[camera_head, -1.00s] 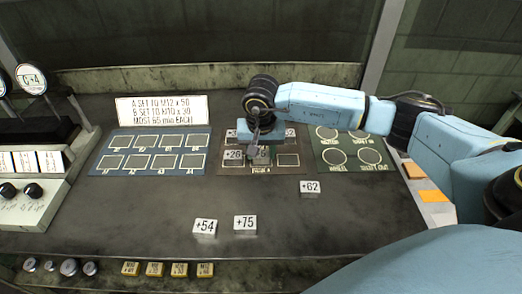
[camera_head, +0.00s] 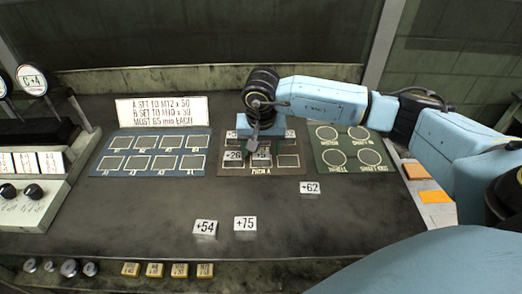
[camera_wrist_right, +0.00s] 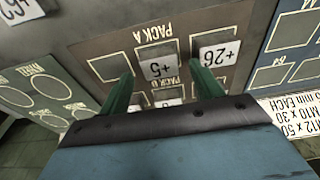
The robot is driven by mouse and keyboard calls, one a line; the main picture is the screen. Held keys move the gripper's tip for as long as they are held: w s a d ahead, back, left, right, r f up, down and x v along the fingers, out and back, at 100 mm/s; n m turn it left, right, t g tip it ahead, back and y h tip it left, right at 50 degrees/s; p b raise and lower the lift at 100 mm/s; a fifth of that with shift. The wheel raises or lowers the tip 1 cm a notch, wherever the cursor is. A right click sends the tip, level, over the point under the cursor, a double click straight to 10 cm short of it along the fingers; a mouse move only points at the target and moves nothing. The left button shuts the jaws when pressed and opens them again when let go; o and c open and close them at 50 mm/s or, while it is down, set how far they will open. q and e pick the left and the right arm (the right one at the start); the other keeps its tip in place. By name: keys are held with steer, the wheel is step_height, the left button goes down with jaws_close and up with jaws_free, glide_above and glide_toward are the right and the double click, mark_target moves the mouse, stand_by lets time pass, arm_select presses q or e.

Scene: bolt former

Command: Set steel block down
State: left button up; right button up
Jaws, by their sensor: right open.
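My right gripper (camera_head: 254,150) hangs over the brown pack board (camera_head: 292,170), pointing down. It also shows in the right wrist view (camera_wrist_right: 160,76), its two green fingers apart. A steel block marked +5 (camera_wrist_right: 158,67) lies in a PACK A square, seen in the gap between the fingertips with space to each side. Beside it a block marked +26 (camera_wrist_right: 216,56) lies in another square, partly behind one finger; it also shows in the head view (camera_head: 233,155). Part of another pale block (camera_wrist_right: 168,94) shows in the PACK B row. My left gripper is out of view.
Loose blocks marked +54 (camera_head: 205,228), +75 (camera_head: 245,223) and +62 (camera_head: 310,187) lie on the dark table. A blue board (camera_head: 150,141) with empty squares is left, a green board (camera_head: 320,150) with circles right. A white sign (camera_head: 161,110) stands behind.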

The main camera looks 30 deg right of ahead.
step_height(320, 180, up, 10)
steer(key=s, duration=0.1)
steer(key=shift+s+a, duration=0.15)
steer(key=shift+a, duration=0.25)
